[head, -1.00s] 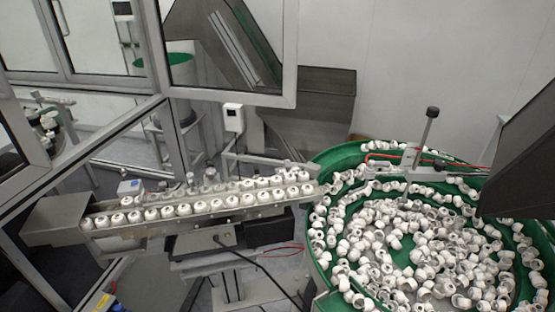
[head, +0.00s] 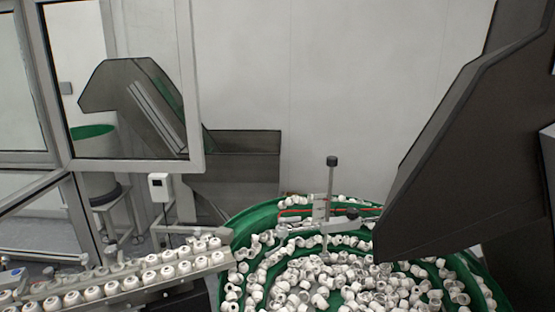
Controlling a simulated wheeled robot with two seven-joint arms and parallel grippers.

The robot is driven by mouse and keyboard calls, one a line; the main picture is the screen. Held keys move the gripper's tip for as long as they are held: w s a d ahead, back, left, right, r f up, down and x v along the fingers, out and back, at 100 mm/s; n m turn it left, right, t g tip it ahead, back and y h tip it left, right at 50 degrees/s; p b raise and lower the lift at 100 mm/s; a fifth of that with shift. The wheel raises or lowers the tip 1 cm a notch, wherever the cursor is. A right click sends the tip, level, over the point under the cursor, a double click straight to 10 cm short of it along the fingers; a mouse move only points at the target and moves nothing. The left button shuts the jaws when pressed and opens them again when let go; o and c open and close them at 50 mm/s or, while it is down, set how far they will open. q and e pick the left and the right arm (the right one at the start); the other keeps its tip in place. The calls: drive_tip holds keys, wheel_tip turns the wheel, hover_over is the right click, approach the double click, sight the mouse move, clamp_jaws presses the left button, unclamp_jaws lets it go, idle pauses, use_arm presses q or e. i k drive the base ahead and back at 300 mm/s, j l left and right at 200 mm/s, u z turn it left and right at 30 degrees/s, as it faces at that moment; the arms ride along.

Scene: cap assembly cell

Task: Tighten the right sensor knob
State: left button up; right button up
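A thin upright post with a black knob (head: 332,161) on top rises at the back of the green feeder bowl. A second small dark knob (head: 352,213) sits low beside the post, on the bracket over the bowl's rim. I cannot tell from the picture which of these is the right sensor knob, or how tight either is. Neither of my grippers shows in the head view, and nothing of mine touches the knobs.
The green bowl (head: 258,219) is full of white caps. A cap rail (head: 150,291) leads off left. A large dark chute (head: 440,150) overhangs the bowl's right side. A white box (head: 160,187) and framed glass panels stand left.

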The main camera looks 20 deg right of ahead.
sight(352, 213)
drive_tip(key=z, duration=1.3)
